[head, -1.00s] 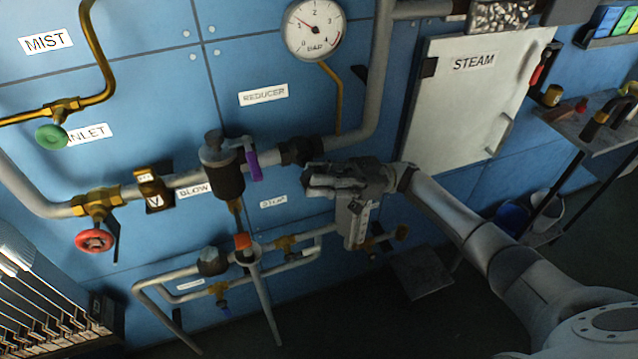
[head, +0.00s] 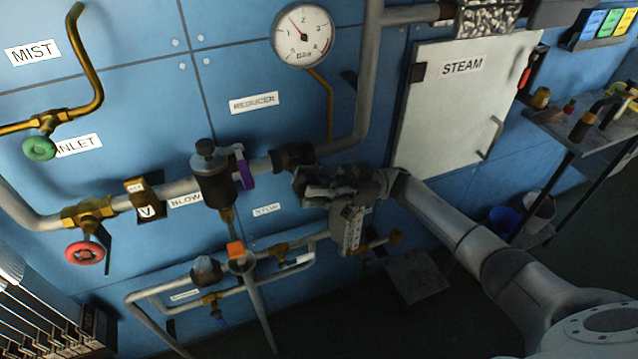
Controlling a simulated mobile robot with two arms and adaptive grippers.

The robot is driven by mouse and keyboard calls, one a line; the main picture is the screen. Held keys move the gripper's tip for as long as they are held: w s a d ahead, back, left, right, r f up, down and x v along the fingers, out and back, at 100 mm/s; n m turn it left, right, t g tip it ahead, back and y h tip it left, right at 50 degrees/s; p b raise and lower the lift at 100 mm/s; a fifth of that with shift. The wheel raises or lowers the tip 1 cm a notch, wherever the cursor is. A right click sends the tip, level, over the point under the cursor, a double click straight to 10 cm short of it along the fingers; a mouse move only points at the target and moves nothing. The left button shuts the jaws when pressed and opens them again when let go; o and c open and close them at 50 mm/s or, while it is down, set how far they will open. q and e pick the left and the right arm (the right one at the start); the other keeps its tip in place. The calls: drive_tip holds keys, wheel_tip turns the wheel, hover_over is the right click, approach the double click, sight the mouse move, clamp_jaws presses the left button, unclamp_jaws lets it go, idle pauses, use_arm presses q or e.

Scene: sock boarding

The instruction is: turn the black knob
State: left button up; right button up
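Another dark round knob-like part (head: 206,269) is on the lower pipework. My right gripper (head: 303,188) is to the right of the reducer, with its fingers pointing left, apart from the black knob in the picture. Its fingers are dark and bunched, so I cannot tell if they are open or shut. My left gripper is not in view.
A pressure gauge (head: 302,36) is above. A red handwheel (head: 85,253) and a green one (head: 39,148) are at the left. An orange-topped part (head: 236,250) is below the reducer. A white STEAM cabinet (head: 455,115) stands at the right, behind my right arm.

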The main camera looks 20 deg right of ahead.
drive_tip(key=v, duration=1.2)
idle(0.5)
